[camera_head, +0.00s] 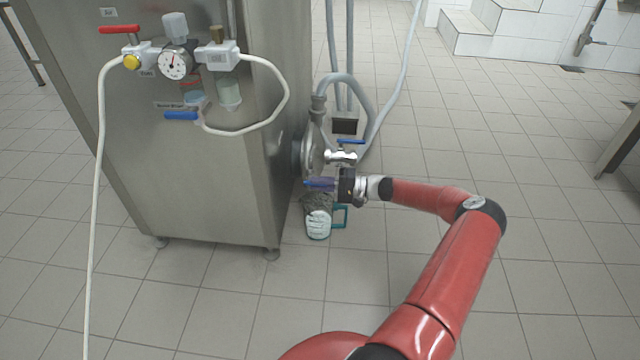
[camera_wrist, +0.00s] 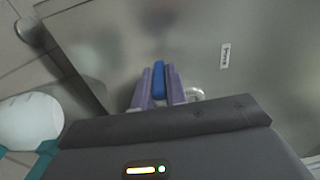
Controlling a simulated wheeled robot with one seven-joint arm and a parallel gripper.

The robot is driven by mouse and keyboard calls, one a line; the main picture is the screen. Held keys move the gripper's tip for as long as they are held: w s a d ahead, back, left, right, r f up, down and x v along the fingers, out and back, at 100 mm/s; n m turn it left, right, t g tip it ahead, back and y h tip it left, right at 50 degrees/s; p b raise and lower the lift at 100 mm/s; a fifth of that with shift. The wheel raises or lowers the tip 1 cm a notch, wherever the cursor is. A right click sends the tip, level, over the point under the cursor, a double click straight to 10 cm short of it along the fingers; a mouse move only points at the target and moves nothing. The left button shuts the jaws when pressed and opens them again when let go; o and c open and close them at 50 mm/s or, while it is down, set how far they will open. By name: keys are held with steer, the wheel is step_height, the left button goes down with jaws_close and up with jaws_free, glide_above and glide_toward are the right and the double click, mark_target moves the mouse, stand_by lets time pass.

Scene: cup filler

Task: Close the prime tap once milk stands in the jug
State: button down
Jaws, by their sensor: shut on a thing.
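My gripper (camera_head: 333,184) reaches in from the right, low beside the steel machine. In the wrist view its purple fingers (camera_wrist: 159,92) are shut on the blue lever of the prime tap (camera_wrist: 158,80), one on each side. A "Prime" label (camera_wrist: 225,56) is on the steel to the right of it. The tap's body is mostly hidden, and I cannot tell its flow position. The jug (camera_head: 318,225) stands on the floor below, looking white inside, with a teal handle (camera_head: 341,216). The jug also shows at the left of the wrist view (camera_wrist: 28,118). No stream is clearly visible.
The steel machine (camera_head: 200,190) fills the left, with a gauge (camera_head: 174,64), hoses and red and blue levers. Another blue lever (camera_head: 350,141) sits on pipework just above my gripper. Grey hoses rise behind. The tiled floor at right is clear.

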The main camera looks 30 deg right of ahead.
steer(key=c, duration=1.4)
jaws_free()
steer(key=shift+c, duration=0.2)
steer(key=v, duration=0.7)
steer(key=shift+s+d+p, duration=0.25)
steer(key=shift+d+p, duration=0.05)
steer(key=shift+d, duration=0.05)
